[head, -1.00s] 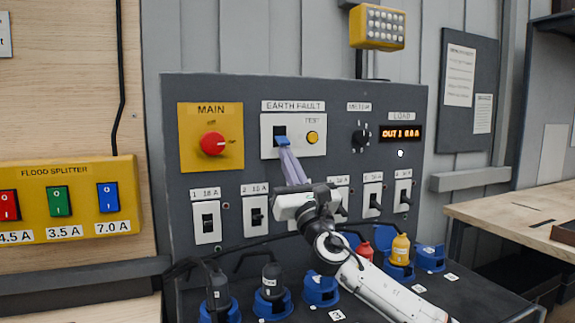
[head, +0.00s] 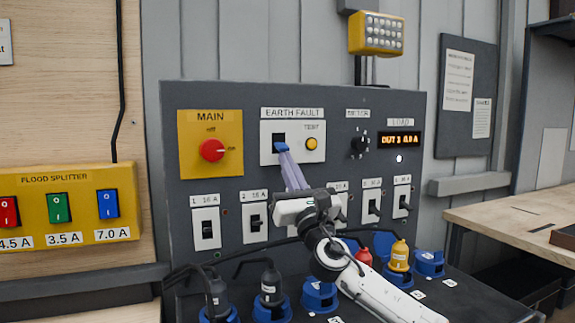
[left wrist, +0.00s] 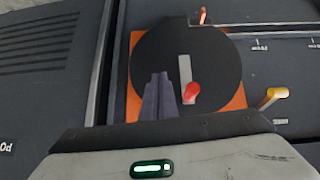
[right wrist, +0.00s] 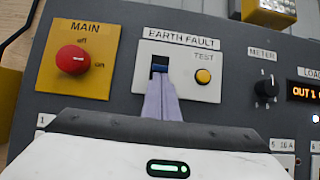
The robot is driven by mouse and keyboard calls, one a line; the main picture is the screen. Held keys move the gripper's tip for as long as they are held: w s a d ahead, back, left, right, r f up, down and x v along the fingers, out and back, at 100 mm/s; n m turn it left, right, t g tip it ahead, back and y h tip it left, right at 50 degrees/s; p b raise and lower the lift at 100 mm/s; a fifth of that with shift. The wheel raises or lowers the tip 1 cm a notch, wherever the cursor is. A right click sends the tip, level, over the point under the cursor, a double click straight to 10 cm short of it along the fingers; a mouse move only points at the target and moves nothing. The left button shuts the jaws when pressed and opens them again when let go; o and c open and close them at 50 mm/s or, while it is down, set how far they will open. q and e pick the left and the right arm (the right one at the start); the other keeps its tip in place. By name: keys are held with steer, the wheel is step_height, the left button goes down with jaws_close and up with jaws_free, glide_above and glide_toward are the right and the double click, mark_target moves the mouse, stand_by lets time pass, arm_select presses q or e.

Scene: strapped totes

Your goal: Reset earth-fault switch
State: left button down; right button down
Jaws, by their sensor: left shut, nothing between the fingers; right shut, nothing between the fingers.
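The earth-fault switch is a dark rocker (head: 279,139) on a white plate (head: 293,154) labelled EARTH FAULT, with a yellow TEST button (head: 312,144) beside it. My right gripper (head: 282,148) is shut and empty, its fingertips at the lower part of the rocker. The right wrist view shows the fingertips (right wrist: 161,80) just below or against the dark rocker (right wrist: 160,67); contact cannot be told for sure. The fingers hide the rocker's lower part. My left gripper (left wrist: 158,80) is shut and empty, over a black disc with a red-tipped lever (left wrist: 191,92), away from the panel.
The red MAIN knob (head: 212,150) is left of the plate, the METER knob (head: 359,143) right. The LOAD display (head: 400,139) is lit. Breaker switches (head: 206,228) and plugs in blue sockets (head: 272,305) lie below. A yellow flood splitter (head: 68,205) is at left.

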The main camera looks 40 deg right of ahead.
steer(key=shift+s+r, duration=0.1)
steer(key=shift+r, duration=0.1)
steer(key=shift+s+a+r+p, duration=0.15)
steer(key=shift+s+r+p, duration=0.2)
steer(key=shift+r+p, duration=0.55)
steer(key=s+a+f+b, duration=0.2)
steer(key=s+f, duration=0.1)
steer(key=s, duration=0.8)
steer(key=shift+a+f+b, duration=0.2)
steer(key=shift+a+b, duration=0.1)
